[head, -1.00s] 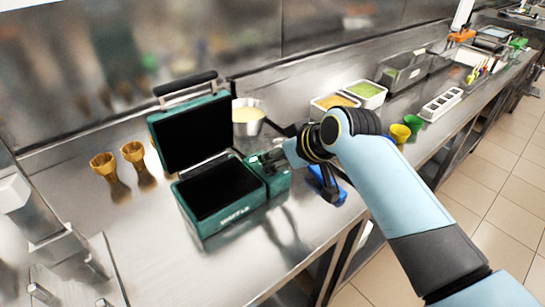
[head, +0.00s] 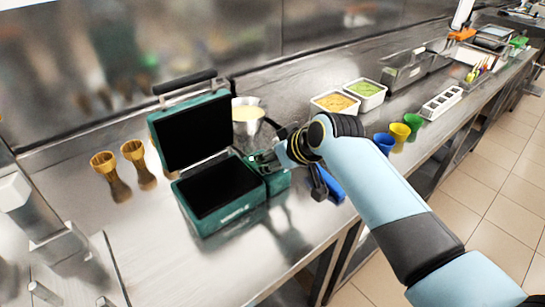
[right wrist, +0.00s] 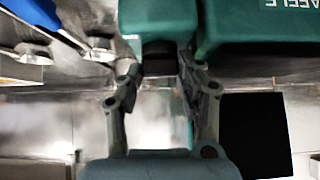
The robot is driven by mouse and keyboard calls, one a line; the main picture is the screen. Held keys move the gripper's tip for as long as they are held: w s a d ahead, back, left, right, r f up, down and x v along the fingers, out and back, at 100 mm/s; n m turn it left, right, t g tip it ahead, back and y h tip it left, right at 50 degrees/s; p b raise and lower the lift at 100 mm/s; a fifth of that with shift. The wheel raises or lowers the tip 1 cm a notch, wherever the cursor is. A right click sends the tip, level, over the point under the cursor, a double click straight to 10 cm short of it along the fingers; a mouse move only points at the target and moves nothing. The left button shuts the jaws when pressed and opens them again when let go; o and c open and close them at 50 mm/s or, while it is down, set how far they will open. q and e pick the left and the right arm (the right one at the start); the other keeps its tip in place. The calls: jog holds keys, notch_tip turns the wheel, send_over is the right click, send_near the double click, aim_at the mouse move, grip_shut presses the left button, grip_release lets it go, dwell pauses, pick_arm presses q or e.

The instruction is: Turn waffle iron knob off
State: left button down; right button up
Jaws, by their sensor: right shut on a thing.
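The teal waffle iron (head: 238,221) stands open on the steel counter, its lid up and its black plates bare. A small teal control box (head: 279,183) sits on its right side. My right gripper (head: 261,161) is at that box, with my arm coming in from the right. In the right wrist view the two fingers (right wrist: 162,68) are shut on a dark knob (right wrist: 160,52) at the teal box (right wrist: 158,20). The knob's turn position cannot be read. In the head view the gripper hides the knob. My left gripper is not in view.
A blue-handled tool (head: 330,187) lies to the right under my arm. Food tubs (head: 336,103) and coloured cups (head: 399,133) stand further right.

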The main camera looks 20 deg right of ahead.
jog(key=shift+n+y, duration=0.3)
jog(key=shift+n, duration=0.1)
jog(key=shift+d+f+n+g+y+b, duration=0.15)
jog(key=shift+n+g+y+b, duration=0.25)
jog(key=shift+n+y+b, duration=0.4)
jog(key=shift+w+n+g+y+b, duration=0.15)
jog(key=shift+n+g+y+b, duration=0.3)
jog(key=shift+n, duration=0.55)
jog(key=n+g+y+b, duration=0.1)
jog(key=n+g+b, duration=0.1)
jog(key=n+b, duration=0.1)
jog(key=n+g+y+b, duration=0.1)
jog(key=n+g+b, duration=0.2)
jog(key=n+b, duration=0.1)
jog(key=n+g+y+b, duration=0.1)
jog(key=n+g+b, duration=0.1)
jog(key=b, duration=0.4)
jog(key=shift+w+d+f+n+g, duration=0.1)
jog(key=shift+w+n+g, duration=0.2)
jog(key=shift+n, duration=0.5)
jog(key=shift+r+n+g+h+b, duration=0.2)
jog(key=shift+n+g+h+b, duration=0.15)
jog(key=shift+n+g+b, duration=0.9)
jog(key=shift+n, duration=0.35)
jog(key=o, duration=0.9)
